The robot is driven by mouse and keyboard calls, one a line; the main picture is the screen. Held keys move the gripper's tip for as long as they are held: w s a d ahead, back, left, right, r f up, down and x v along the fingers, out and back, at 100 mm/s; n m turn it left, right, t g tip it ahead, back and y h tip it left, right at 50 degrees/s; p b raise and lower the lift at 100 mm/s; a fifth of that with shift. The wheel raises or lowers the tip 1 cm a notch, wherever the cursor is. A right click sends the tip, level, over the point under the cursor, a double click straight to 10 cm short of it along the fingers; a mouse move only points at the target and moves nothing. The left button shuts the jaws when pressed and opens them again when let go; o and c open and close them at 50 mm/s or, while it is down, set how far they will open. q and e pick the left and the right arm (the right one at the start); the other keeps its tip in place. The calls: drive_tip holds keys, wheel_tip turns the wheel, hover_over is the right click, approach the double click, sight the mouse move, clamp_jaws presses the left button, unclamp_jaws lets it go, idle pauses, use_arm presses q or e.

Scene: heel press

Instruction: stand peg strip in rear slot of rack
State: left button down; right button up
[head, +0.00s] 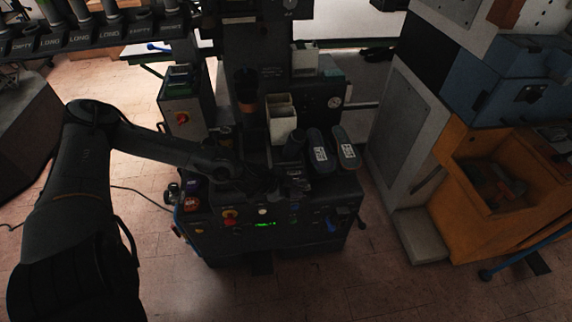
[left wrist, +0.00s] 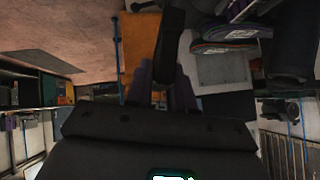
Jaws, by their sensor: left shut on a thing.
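My left gripper (head: 270,182) is over the front top of the dark press machine, its fingers hard to make out in the dim head view. In the left wrist view its two purple-grey fingers (left wrist: 164,84) are shut on a long dark piece (left wrist: 171,32), seemingly the peg strip, which sticks out past the fingertips. In the head view I cannot tell the strip from the dark machine. Pale open-topped holders (head: 282,118) stand behind the gripper; I cannot tell whether they are the rack, and no rear slot shows clearly. My right gripper is not in view.
Two dark shoe-like pieces with white labels (head: 320,153) lie right of the gripper. A front panel (head: 262,222) carries buttons and a green display. A labelled holder bar (head: 90,36) hangs at top left. An orange bin (head: 480,205) stands at right. Floor is clear in front.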

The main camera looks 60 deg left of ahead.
use_arm(q)
drive_tip(key=w+a+f+b, duration=0.1)
drive_tip(key=w+a+b, duration=0.1)
drive_tip(key=a, duration=0.3)
drive_tip(key=w+a+f+b, duration=0.1)
drive_tip(key=w+a+b, duration=0.1)
drive_tip(key=a, duration=0.4)
drive_tip(key=w+a+f+b, duration=0.1)
drive_tip(key=w+a+b, duration=0.2)
drive_tip(key=a, duration=0.2)
drive_tip(key=shift+w+a+f, duration=0.1)
drive_tip(key=shift+a+f, duration=0.1)
drive_tip(key=shift+f, duration=0.05)
drive_tip(key=shift+a+f, duration=0.1)
drive_tip(key=shift+f, duration=0.45)
drive_tip(key=shift+w+a+f+b, duration=0.3)
drive_tip(key=shift+a+f+b, duration=0.2)
drive_tip(key=shift+f+b, duration=0.45)
drive_tip(key=shift+a+r+b, duration=0.1)
drive_tip(key=shift+r+b, duration=0.05)
drive_tip(key=shift+b, duration=0.2)
drive_tip(key=shift+w+a+r+n+g+h+b, duration=0.15)
drive_tip(key=shift+a+n+g+h+b, duration=0.15)
drive_tip(key=shift+h, duration=0.2)
drive_tip(key=shift+w+a+r+n+g+h+b, duration=0.1)
drive_tip(key=shift+a+n+g+h+b, duration=0.15)
drive_tip(key=shift+h, duration=0.25)
drive_tip(key=shift+s+d+f+b, duration=0.1)
drive_tip(key=shift+f+b, duration=0.3)
drive_tip(key=shift+f, duration=0.55)
